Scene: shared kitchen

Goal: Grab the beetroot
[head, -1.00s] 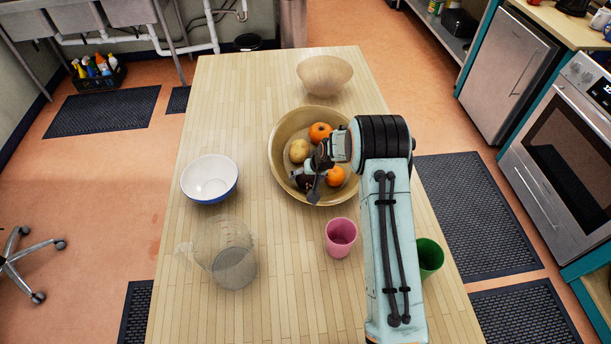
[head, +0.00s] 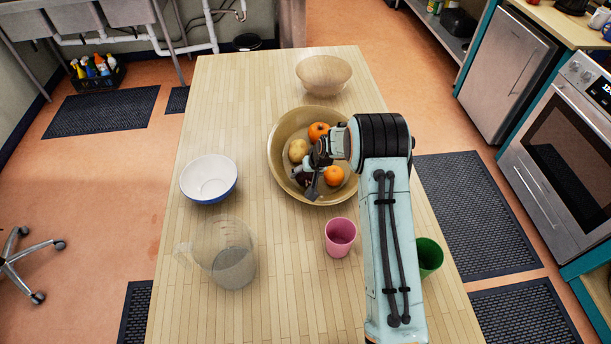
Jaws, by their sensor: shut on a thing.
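A large tan bowl (head: 282,140) stands on the wooden table. In it lie an orange fruit (head: 318,131) at the back, a second orange fruit (head: 333,176) at the front right and a pale potato-like item (head: 298,150) at the left. My gripper (head: 308,184) reaches down into the bowl, left of the front orange fruit. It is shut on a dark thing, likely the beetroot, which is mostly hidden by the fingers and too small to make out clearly.
A light wooden bowl (head: 324,75) stands behind. A blue-and-white bowl (head: 209,180) and a clear measuring jug (head: 226,255) stand at the left. A pink cup (head: 340,236) and a green cup (head: 429,257) stand in front. The table's (head: 235,105) back left is clear.

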